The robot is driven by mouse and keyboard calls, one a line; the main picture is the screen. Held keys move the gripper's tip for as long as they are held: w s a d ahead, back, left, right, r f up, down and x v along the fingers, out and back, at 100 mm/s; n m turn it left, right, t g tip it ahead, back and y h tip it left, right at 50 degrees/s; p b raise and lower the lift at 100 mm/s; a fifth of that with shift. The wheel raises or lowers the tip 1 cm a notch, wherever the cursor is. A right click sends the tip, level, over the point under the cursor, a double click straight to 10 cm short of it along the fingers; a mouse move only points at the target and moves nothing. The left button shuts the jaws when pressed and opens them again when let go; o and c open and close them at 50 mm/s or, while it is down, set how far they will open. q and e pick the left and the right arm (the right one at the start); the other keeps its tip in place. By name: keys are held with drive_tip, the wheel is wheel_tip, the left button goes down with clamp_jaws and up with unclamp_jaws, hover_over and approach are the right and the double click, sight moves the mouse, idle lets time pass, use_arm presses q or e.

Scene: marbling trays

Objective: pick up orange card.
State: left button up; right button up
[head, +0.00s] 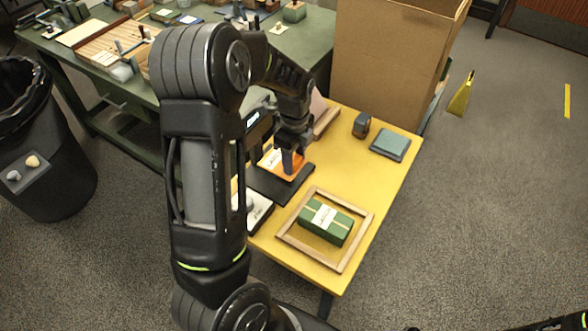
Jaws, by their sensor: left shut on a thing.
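The orange card (271,161), with a white printed label, is at the yellow table's left side, just above a flat black stand (278,187). My left gripper (290,161) reaches down from above and is shut on the orange card, its fingers covering the card's middle. Whether the card still touches the stand is hard to tell. My right gripper is out of view.
On the yellow table (391,167) are a wooden frame (355,238) around a green box (337,228), a grey-green block (390,143) and a small dark object (361,125). A large cardboard box (385,62) stands behind. A black bin (60,180) is at left.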

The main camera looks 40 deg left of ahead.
use_arm(q)
drive_tip(key=shift+r, duration=2.15)
